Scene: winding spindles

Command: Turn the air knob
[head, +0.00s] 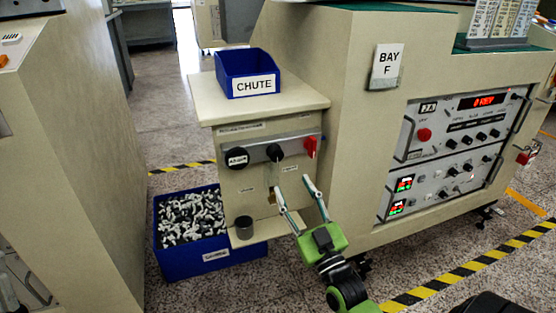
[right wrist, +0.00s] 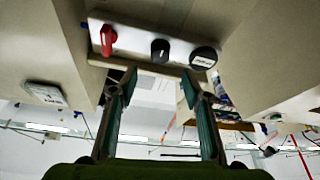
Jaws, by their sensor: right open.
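A grey panel (head: 265,148) on the beige cabinet carries a row of controls. A round black piece with a white label (head: 238,159) is at left, a black knob (head: 275,152) in the middle and a red knob (head: 310,146) at right. The lettering is too small to tell which is the air knob. My right gripper (head: 294,186) is open and empty, below and in front of the panel. The right wrist view shows the row inverted: red knob (right wrist: 108,38), black knob (right wrist: 160,50) beyond the open fingers (right wrist: 158,80), labelled piece (right wrist: 203,58). My left gripper is out of view.
A blue CHUTE bin (head: 247,70) sits on the cabinet top. A blue crate (head: 166,258) of small parts stands on the floor at left. A dark cup (head: 244,228) is on the low ledge. The large machine with a control panel (head: 458,140) stands at right.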

